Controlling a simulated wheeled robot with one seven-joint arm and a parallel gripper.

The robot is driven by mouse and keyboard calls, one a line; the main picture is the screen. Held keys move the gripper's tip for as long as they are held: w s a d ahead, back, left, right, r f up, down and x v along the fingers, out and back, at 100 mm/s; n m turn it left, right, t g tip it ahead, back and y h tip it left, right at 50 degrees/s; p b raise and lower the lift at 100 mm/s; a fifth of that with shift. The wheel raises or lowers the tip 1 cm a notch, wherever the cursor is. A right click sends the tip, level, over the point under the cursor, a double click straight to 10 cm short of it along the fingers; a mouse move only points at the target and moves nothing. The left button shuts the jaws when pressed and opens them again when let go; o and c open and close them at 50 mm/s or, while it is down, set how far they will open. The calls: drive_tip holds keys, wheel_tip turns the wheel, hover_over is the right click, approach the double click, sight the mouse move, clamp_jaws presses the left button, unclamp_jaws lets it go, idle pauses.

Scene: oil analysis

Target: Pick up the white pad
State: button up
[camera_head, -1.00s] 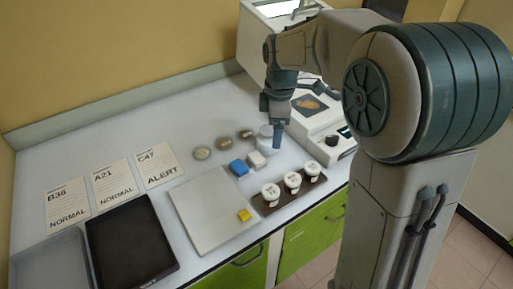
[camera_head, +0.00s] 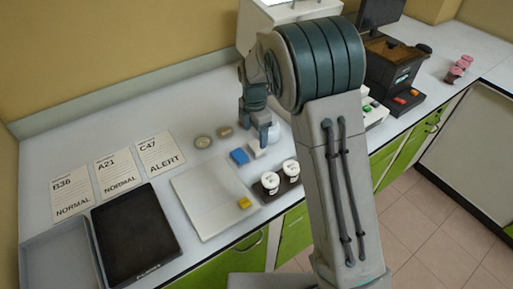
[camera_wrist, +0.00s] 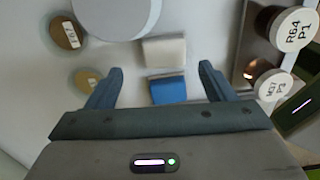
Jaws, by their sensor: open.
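The white pad (camera_wrist: 165,52) lies on the counter beyond my fingertips in the wrist view, next to the blue pad (camera_wrist: 168,90). In the head view the white pad (camera_head: 257,151) is just right of the blue pad (camera_head: 239,156). My gripper (camera_wrist: 160,71) is open and empty, with one finger on each side of the blue pad in the wrist view. In the head view my gripper (camera_head: 258,123) is above the pads, partly hidden by my arm.
A round white container (camera_wrist: 115,14) is close to the white pad. Two small round discs (camera_head: 203,142) lie left of it. White-lidded jars (camera_head: 270,181) stand on a dark rack to the right.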

sight(257, 145)
drive_tip(key=f, duration=0.1)
drive_tip(key=f+p, duration=0.1)
drive_tip(key=f, duration=0.3)
drive_tip(key=shift+s+d+f, duration=0.1)
drive_tip(key=shift+s+d, duration=0.05)
drive_tip(key=shift+d, duration=0.1)
drive_tip(key=c, duration=1.1)
